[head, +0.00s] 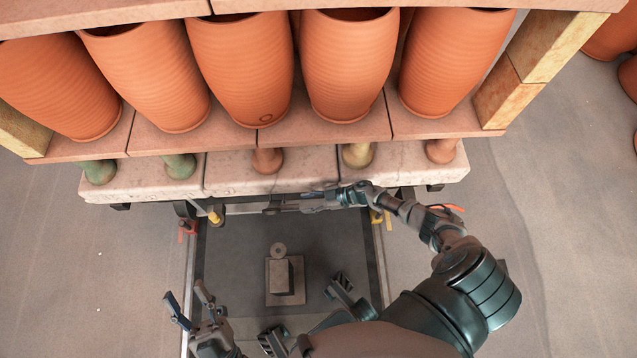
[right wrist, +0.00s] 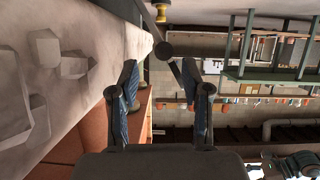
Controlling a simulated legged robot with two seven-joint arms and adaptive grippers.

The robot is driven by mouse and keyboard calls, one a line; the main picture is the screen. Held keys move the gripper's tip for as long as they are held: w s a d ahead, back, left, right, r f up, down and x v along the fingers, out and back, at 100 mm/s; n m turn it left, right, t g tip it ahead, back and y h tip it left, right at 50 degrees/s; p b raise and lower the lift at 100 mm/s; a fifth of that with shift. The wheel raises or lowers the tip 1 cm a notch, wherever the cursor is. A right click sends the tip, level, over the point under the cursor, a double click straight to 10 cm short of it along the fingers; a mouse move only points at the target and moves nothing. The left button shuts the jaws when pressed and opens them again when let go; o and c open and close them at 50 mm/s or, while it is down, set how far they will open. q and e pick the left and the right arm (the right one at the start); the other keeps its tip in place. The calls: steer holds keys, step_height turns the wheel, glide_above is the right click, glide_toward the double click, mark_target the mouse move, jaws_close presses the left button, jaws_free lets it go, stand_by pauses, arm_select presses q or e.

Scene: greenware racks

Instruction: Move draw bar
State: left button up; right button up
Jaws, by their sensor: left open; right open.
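A dark bar (head: 245,209), which looks like the draw bar, runs along under the front edge of the rack car in the head view. In the right wrist view a dark round bar end (right wrist: 165,49) shows between and just beyond the fingertips. My right gripper (head: 305,203) reaches in from the right beside the bar, with its fingers pointing left. Its fingers stand apart in the right wrist view (right wrist: 160,68), with no clear hold on the bar. My left gripper (head: 190,306) is open and empty at the lower left, well away from the bar.
The car's pale deck (head: 270,172) carries a shelf (head: 260,130) with several tall terracotta pots close above my right gripper. Yellow fittings (head: 215,216) sit below the deck. A block on a plate (head: 285,297) with a ring stands on the dark floor between the rails.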

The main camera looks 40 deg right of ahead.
steer(key=v, duration=0.5)
steer(key=shift+d, duration=0.1)
stand_by(0.3)
